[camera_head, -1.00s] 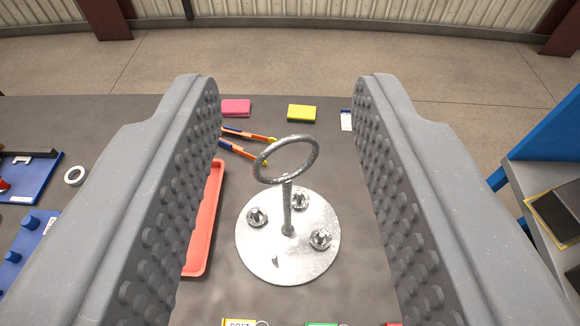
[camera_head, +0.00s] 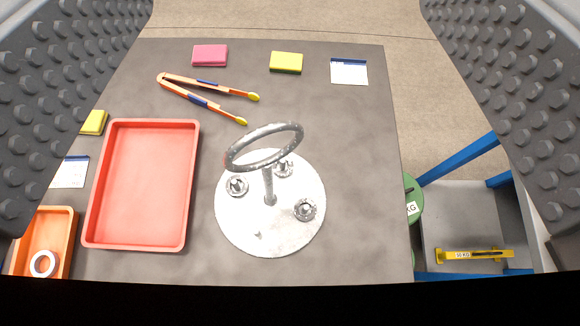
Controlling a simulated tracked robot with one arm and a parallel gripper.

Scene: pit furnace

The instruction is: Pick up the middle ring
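A grey metal ring (camera_head: 292,127) stands tilted on top of a thin post (camera_head: 268,186). The post rises from the middle of a round silver plate (camera_head: 245,230) with three bolts around it. My gripper (camera_head: 285,85) is open and empty, its two studded fingers wide apart at the left and right edges of the view. The ring lies between the fingers in the picture, and neither finger touches it. The fingers' distance above the ring cannot be told.
The plate is on a dark table (camera_head: 350,200). A red tray (camera_head: 140,247) is at the left, orange tongs (camera_head: 205,102) are behind, and pink (camera_head: 210,55) and yellow (camera_head: 286,62) blocks are near the far edge. A blue-framed stand (camera_head: 455,160) is beyond the right edge.

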